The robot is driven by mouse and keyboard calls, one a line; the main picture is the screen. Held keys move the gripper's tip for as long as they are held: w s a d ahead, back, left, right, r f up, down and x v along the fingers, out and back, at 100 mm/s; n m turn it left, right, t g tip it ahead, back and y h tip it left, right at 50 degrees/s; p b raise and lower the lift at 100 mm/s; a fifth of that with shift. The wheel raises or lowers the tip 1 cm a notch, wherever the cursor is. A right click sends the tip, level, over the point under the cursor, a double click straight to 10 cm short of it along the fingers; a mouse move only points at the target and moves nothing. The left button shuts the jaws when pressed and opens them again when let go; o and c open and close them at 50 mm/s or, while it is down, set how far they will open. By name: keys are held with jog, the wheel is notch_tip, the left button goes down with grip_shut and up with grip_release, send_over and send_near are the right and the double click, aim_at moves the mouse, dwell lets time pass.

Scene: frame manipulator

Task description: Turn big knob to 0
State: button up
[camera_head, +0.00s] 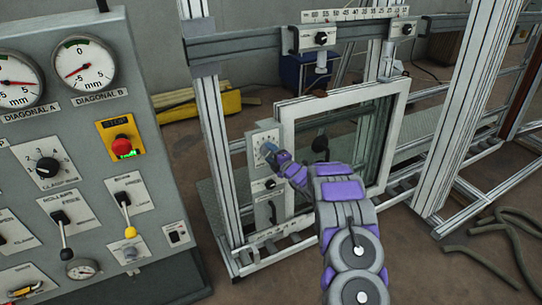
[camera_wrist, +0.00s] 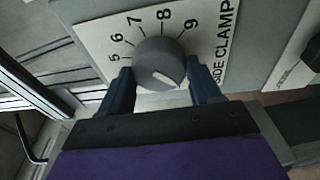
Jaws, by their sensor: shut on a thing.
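The big grey knob (camera_wrist: 160,64) sits on a white scale plate (camera_wrist: 100,28) reading 5, 6, 7, 8 and 9, lettered SIDE CLAMP, in the wrist view. A white line on the knob lies near its lower rim, slanting down to the right. The rest of the scale is hidden. My gripper (camera_wrist: 160,72) is shut on the knob, one blue finger on each side. In the head view my gripper (camera_head: 271,152) reaches the dial plate (camera_head: 263,138) on the small grey panel and largely covers the knob there.
A second dark knob (camera_head: 270,184) and a handle (camera_head: 272,211) sit lower on the same panel. A framed glass pane (camera_head: 400,125) stands close right of it. An aluminium upright (camera_head: 213,130) stands to the left. A control console (camera_head: 95,150) fills the left side.

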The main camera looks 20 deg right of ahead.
jog(key=shift+a+f, duration=0.1)
jog(key=shift+f, duration=0.25)
jog(key=o, duration=0.8)
jog(key=shift+c, duration=0.2)
jog(key=o, duration=0.3)
jog(key=shift+r, duration=0.15)
jog(key=s+d+p, duration=0.3)
jog(key=s, duration=1.4)
jog(key=shift+d+r, duration=0.2)
jog(key=shift+r, duration=0.15)
